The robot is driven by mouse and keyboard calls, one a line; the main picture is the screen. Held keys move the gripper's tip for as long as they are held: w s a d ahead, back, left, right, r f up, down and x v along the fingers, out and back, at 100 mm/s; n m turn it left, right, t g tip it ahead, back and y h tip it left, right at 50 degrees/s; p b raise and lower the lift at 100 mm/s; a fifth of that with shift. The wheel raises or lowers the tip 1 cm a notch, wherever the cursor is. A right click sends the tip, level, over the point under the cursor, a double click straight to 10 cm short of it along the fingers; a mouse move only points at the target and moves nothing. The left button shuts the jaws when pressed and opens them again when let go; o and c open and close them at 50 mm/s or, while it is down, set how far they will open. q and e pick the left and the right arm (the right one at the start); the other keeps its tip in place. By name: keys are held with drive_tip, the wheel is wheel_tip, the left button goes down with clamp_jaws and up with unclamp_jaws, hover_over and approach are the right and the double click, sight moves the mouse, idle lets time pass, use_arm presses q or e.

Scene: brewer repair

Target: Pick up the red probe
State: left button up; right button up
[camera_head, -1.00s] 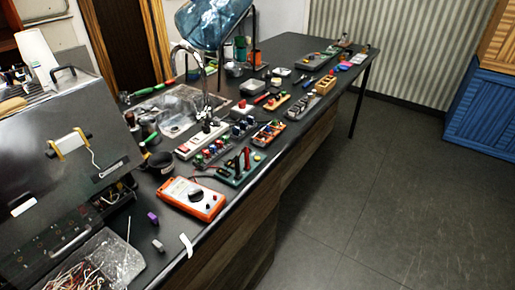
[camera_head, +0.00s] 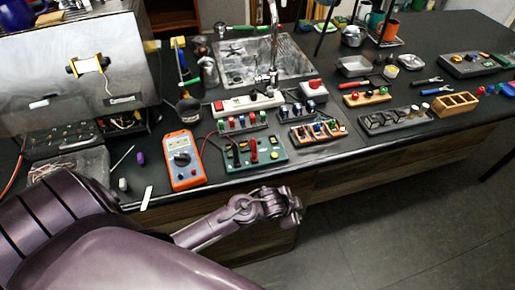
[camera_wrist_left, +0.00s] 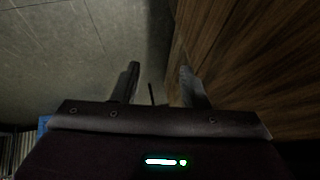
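A red probe (camera_head: 254,150) stands upright on the green board (camera_head: 270,158) near the bench's front edge. My left gripper (camera_head: 293,205) is in front of the bench edge, below and right of the board, apart from the probe. In the left wrist view its two fingers (camera_wrist_left: 158,70) are spread with nothing between them. My right gripper is not in view.
A component tray (camera_head: 318,133) and a white power strip (camera_head: 248,103) sit close behind and beside the board. The wooden bench front (camera_head: 350,178) is beside my left gripper. The floor (camera_head: 400,230) to the right is clear. The steel brewer (camera_head: 80,75) stands at left.

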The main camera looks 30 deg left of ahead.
use_arm(q)
drive_tip(key=w+d+r+m+t+h, duration=0.1)
drive_tip(key=w+d+r+m, duration=0.2)
drive_tip(key=r, duration=0.4)
drive_tip(key=w+d+r+m+t+h, duration=0.1)
drive_tip(key=w+r+m, duration=0.25)
drive_tip(key=r, duration=0.25)
wheel_tip(320, 180, up, 14)
drive_tip(key=r+m+g+y, duration=0.1)
drive_tip(key=m+g+y, duration=0.3)
drive_tip(key=m, duration=1.6)
hover_over(252, 143)
drive_tip(key=s, duration=0.3)
drive_tip(key=shift+n+y, duration=0.25)
drive_tip(key=shift+y, duration=0.05)
drive_tip(key=x, duration=0.3)
drive_tip(key=w+x, duration=0.1)
drive_tip(key=x, duration=0.3)
drive_tip(key=shift+d+r, duration=0.15)
drive_tip(key=shift+w+f, duration=0.2)
drive_tip(key=shift+f, duration=0.35)
clamp_jaws()
